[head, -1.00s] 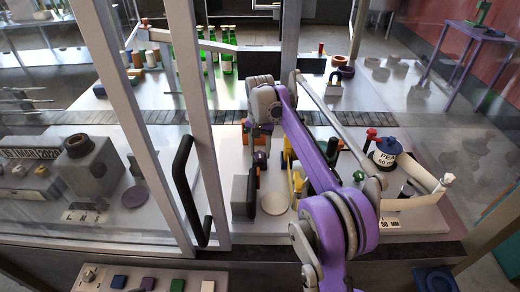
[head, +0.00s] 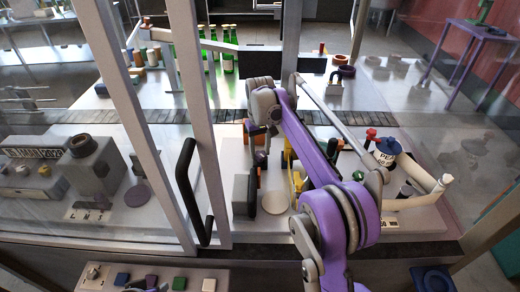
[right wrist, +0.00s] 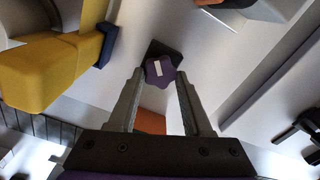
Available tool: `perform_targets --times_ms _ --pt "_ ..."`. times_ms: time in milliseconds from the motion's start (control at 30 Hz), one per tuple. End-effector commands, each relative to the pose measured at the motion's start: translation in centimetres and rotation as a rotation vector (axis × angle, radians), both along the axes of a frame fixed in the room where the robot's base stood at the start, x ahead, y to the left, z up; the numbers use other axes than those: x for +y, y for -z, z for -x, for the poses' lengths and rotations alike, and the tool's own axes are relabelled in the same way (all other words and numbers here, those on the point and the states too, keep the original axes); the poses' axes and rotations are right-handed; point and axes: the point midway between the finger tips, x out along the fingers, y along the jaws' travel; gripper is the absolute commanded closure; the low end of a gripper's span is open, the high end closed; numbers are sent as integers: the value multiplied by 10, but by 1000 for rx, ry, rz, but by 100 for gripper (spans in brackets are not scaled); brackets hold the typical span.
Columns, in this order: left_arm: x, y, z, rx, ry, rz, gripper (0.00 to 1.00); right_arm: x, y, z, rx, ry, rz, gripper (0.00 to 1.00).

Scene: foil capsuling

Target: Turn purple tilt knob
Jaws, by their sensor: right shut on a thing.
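The purple tilt knob (right wrist: 158,72) is lobed, with a white bar mark on its face. It sits in front of a dark square block in the right wrist view. My right gripper (right wrist: 157,78) has its two grey fingers on either side of the knob, shut on it. In the head view the right gripper (head: 264,132) is at the upright unit behind the open door frame, and my purple arm covers part of that unit. The knob there is small and partly hidden. I cannot make out my left gripper.
A yellow block (right wrist: 50,72) stands left of the knob in the right wrist view. In the head view a dark block (head: 241,195) and a pale disc (head: 275,203) are near the gripper. The door handle (head: 187,190) is to the left. A spool (head: 386,152) stands right.

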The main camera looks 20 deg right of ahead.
Motion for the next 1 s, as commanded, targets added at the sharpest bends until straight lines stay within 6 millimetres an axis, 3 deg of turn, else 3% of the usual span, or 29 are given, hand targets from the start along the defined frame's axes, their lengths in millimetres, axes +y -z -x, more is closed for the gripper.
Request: perform_targets --times_ms 433,467,600,1000 --pt "0 0 0 0 0 0 50 0 0 0 0 -11 0 100" --pt "0 0 0 0 0 0 50 0 0 0 0 -11 0 47" --pt "0 0 0 0 0 0 50 0 0 0 0 -11 0 22" --pt "0 -2 -1 -2 0 0 50 0 -8 0 -1 -10 0 20"
